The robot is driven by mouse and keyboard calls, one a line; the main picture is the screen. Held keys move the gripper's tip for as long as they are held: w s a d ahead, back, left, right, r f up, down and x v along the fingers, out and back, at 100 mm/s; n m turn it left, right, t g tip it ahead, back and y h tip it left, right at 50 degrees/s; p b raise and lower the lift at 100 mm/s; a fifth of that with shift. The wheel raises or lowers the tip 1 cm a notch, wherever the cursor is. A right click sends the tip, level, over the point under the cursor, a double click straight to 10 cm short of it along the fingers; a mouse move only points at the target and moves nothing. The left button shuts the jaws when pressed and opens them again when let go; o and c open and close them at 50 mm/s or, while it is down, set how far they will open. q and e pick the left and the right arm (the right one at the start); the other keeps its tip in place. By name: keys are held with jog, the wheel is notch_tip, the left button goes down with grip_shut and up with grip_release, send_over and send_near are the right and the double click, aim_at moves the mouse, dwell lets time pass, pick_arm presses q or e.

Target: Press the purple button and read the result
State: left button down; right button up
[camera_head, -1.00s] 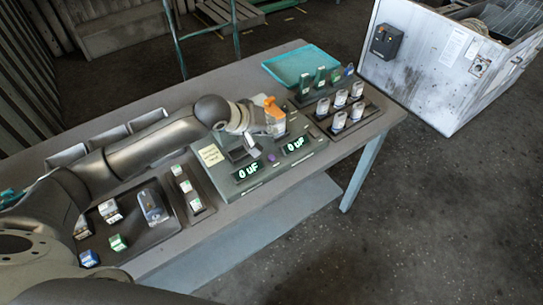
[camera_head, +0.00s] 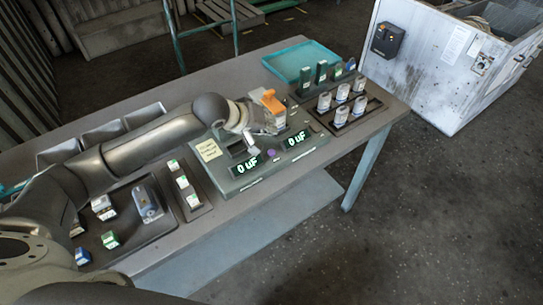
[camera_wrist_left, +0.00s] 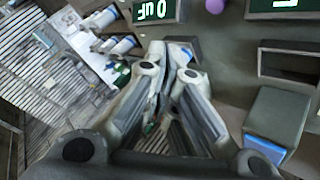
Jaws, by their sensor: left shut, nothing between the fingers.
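The purple button (camera_head: 271,154) sits between two lit displays on the green-grey test panel (camera_head: 228,187). The left display (camera_head: 246,164) and the right display (camera_head: 299,138) both read 0 uF in the head view. My left gripper (camera_head: 254,149) is shut and empty, just behind and left of the button and apart from it. In the left wrist view the button (camera_wrist_left: 215,6) shows at the top edge, beyond the fingertips (camera_wrist_left: 180,56), between the displays (camera_wrist_left: 157,10). My right gripper is not in view.
A yellow note (camera_head: 208,150) lies on the panel. A rack of several capacitors (camera_head: 341,105) and a teal tray (camera_head: 300,62) stand at the table's right end. A dark tray (camera_head: 125,228) with small parts lies at the left.

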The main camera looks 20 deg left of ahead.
aim_at(269, 150)
pick_arm(q)
notch_tip(269, 150, down, 3)
jog(key=b, duration=0.3)
jog(key=shift+f, duration=0.45)
jog(key=shift+f+b, duration=0.4)
jog(key=shift+f, duration=0.5)
jog(key=shift+f, duration=0.15)
jog(key=shift+f, duration=0.25)
